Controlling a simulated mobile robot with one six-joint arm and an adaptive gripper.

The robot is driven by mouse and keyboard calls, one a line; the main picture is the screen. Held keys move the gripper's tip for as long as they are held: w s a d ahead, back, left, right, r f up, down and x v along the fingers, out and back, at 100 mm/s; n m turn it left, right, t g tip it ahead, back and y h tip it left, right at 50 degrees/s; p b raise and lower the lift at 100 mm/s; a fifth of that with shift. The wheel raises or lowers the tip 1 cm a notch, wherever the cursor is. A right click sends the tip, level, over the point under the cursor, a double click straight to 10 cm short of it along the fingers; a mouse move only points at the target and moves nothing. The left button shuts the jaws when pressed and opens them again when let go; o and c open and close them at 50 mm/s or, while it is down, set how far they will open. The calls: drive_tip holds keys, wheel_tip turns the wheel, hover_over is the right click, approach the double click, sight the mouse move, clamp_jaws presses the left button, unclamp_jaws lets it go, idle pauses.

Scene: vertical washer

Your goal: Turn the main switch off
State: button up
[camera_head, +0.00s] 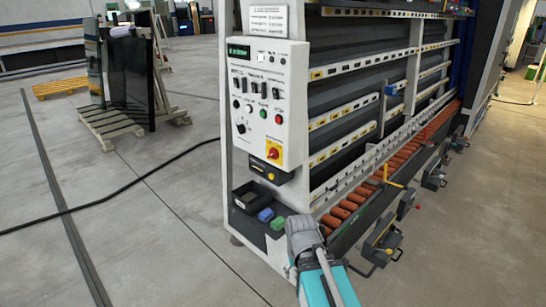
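The main switch (274,154) is a red rotary knob on a yellow square plate, at the lower right of the white control panel (250,152) on the end of the washer. The exact angle of its handle is too small to tell. My gripper (301,224) is grey, at the end of my teal arm at the bottom centre. It appears below and to the right of the switch, apart from it, beside the washer's lower corner. Its fingers are not clear enough to show whether they are open or shut.
Other switches, round buttons and a black knob (241,127) crowd the panel. A box with a yellow button (272,178) hangs below. Orange rollers (345,209) run along the right. Floor at left is mostly clear.

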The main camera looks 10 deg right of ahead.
drive_tip(key=shift+o, duration=0.6)
drive_tip(key=shift+w+d, duration=0.1)
drive_tip(key=shift+w, duration=0.35)
drive_tip(key=m+t+h+b, duration=0.2)
drive_tip(key=t+h+b, duration=0.2)
drive_tip(key=t+h, duration=0.85)
approach(270, 156)
drive_tip(key=a+g+h, duration=0.2)
drive_tip(key=a, duration=0.2)
drive_tip(key=shift+s, duration=0.55)
drive_tip(key=shift+d, duration=0.15)
drive_tip(key=x, duration=1.3)
drive_tip(key=shift+w+d, duration=0.25)
drive_tip(key=shift+w, duration=0.1)
